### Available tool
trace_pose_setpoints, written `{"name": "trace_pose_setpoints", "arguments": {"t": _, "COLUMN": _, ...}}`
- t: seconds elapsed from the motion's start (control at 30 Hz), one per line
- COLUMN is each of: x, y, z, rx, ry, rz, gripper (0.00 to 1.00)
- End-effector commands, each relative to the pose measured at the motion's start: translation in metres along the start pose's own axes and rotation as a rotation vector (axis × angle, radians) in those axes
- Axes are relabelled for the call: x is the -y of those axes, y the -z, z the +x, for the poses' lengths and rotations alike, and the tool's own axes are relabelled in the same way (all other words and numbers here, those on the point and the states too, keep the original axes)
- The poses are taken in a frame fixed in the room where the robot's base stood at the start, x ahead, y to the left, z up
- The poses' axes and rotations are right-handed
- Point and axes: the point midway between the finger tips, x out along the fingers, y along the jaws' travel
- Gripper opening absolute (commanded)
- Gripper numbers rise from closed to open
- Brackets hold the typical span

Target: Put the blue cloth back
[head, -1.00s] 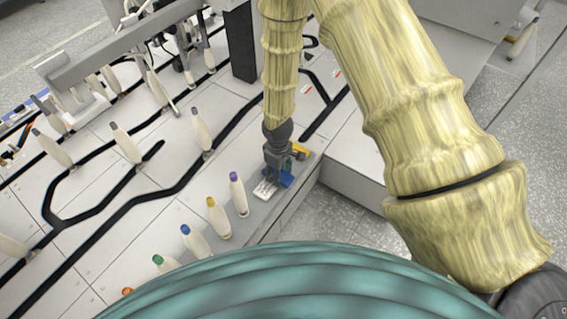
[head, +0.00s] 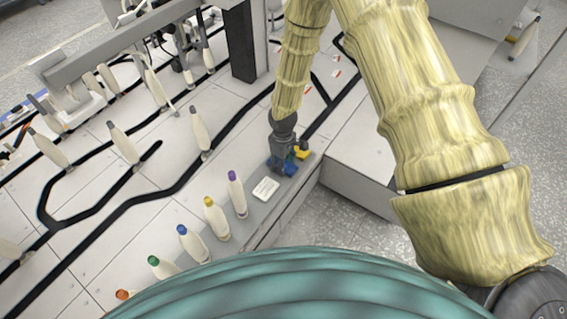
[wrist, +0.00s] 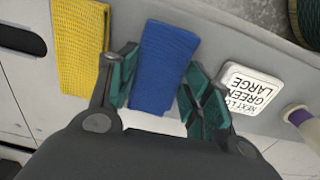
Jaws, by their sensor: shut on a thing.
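The blue cloth (wrist: 161,62) is a flat folded strip between the two teal-padded fingers of my gripper (wrist: 163,92) in the wrist view. My gripper is shut on it. In the head view, the blue cloth (head: 290,169) shows just below my gripper (head: 284,162), at the grey ledge. I cannot tell whether the cloth touches the ledge. A yellow cloth (wrist: 80,45) lies just left of the blue one in the wrist view, apart from it. The yellow cloth (head: 302,154) is partly hidden by my gripper in the head view.
A white card (wrist: 252,92) reading "NEXT LOT GREEN LARGE" lies right of my gripper in the wrist view. A row of bobbins with coloured tips, the nearest purple (head: 237,195), stands along the ledge (head: 283,205). Black tracks cross the white table beyond.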

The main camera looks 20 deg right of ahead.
Motion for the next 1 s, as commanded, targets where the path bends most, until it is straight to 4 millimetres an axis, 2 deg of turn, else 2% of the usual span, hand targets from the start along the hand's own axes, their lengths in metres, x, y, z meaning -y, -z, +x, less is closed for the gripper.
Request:
{"name": "trace_pose_setpoints", "arguments": {"t": 0.1, "x": 0.000, "y": 0.000, "z": 0.000, "rx": 0.000, "ry": 0.000, "rz": 0.000, "gripper": 0.27}}
{"name": "trace_pose_setpoints", "arguments": {"t": 0.13, "x": 0.000, "y": 0.000, "z": 0.000, "rx": 0.000, "ry": 0.000, "rz": 0.000, "gripper": 0.51}}
{"name": "trace_pose_setpoints", "arguments": {"t": 0.23, "x": 0.000, "y": 0.000, "z": 0.000, "rx": 0.000, "ry": 0.000, "rz": 0.000, "gripper": 0.69}}
{"name": "trace_pose_setpoints", "arguments": {"t": 0.67, "x": 0.000, "y": 0.000, "z": -0.005, "rx": -0.001, "ry": 0.000, "rz": 0.001, "gripper": 0.71}}
{"name": "trace_pose_setpoints", "arguments": {"t": 0.77, "x": -0.001, "y": 0.001, "z": -0.016, "rx": -0.002, "ry": -0.001, "rz": 0.001, "gripper": 0.71}}
{"name": "trace_pose_setpoints", "arguments": {"t": 1.0, "x": -0.001, "y": 0.000, "z": -0.059, "rx": -0.002, "ry": -0.001, "rz": 0.000, "gripper": 0.71}}
